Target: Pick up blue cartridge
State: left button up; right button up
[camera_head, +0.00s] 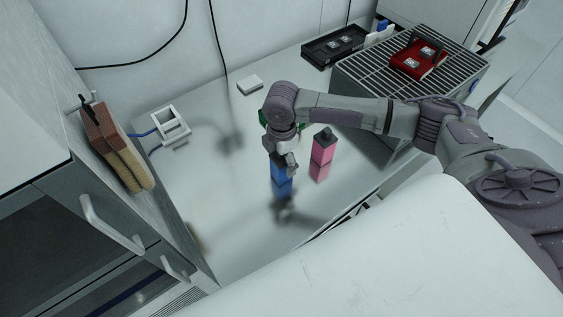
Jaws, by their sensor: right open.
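The blue cartridge (281,180) stands upright on the white tabletop near the middle of the view. My right gripper (284,165) points down right over its top, with its fingers around or just above the upper end. The fingers hide the cartridge's top, and I cannot tell whether they touch it. The right gripper is open. My right arm reaches in from the right side. My left gripper is not in view.
A pink cartridge (320,163) with a dark top stands close to the right. A grey grated box (365,88) holds a red case (417,61). A black tray (335,46) lies behind. A white stand (170,128) is at the left. The table's front left is clear.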

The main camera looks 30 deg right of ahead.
jog(key=shift+f, duration=0.85)
jog(key=shift+a, duration=0.1)
jog(key=c, duration=0.6)
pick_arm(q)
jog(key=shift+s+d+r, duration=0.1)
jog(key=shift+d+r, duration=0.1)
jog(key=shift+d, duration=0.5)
pick_arm(e)
jog(key=c, duration=0.8)
